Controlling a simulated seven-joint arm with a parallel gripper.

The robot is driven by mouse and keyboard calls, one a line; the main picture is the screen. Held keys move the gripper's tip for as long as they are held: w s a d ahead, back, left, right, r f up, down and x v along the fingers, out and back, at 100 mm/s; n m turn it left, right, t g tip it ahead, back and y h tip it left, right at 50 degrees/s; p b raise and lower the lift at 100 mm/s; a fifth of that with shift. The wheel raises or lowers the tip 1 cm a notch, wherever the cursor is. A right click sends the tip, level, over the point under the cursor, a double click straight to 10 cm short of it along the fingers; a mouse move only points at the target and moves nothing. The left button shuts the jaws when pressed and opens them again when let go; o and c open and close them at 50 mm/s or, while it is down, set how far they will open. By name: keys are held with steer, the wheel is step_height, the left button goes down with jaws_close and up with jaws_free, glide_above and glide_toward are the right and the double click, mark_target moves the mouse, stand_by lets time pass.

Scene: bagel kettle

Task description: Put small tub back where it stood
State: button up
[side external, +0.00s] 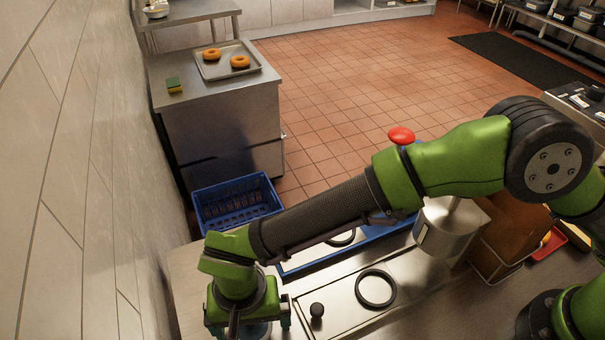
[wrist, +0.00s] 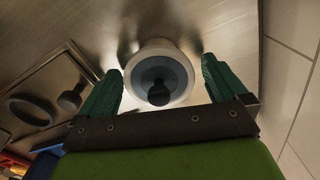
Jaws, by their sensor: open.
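The small tub (wrist: 185,88) appears to be the round pale vessel in the wrist view, with a blue-grey inner disc and a dark knob at its middle. It stands on the steel counter. My gripper (wrist: 162,88) is open, with one dark green finger on each side of the tub in that view. I cannot tell whether the fingers touch it. In the side external view my gripper (side external: 247,318) is low at the counter's near left, and only a bluish sliver, likely the tub (side external: 262,331), shows beneath it.
Right of my gripper, a steel panel carries a black knob (side external: 317,310) and a black ring (side external: 376,288). A metal cylinder (side external: 448,228) stands farther right. A blue crate (side external: 237,204) lies beyond the counter's far edge. The tiled wall (side external: 95,200) is close on the left.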

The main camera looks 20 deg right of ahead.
step_height(320, 180, up, 12)
steer(key=w+d+r+t+y, duration=0.1)
steer(key=w+d+r, duration=0.1)
steer(key=d+r, duration=0.35)
steer(key=w+d+r, duration=0.2)
steer(key=w+d, duration=0.1)
steer(key=d, duration=0.6)
steer(key=w+d+r+t+y, duration=0.1)
steer(key=w+d+r, duration=0.1)
steer(key=d+r, duration=0.35)
steer(key=s+d+f+t, duration=0.1)
steer(key=s+d, duration=0.3)
steer(key=d, duration=0.7)
steer(key=s+d+m+t, duration=0.1)
steer(key=s+d+t, duration=0.3)
steer(key=d, duration=0.8)
steer(key=shift+s+f, duration=0.4)
steer(key=shift+s, duration=0.25)
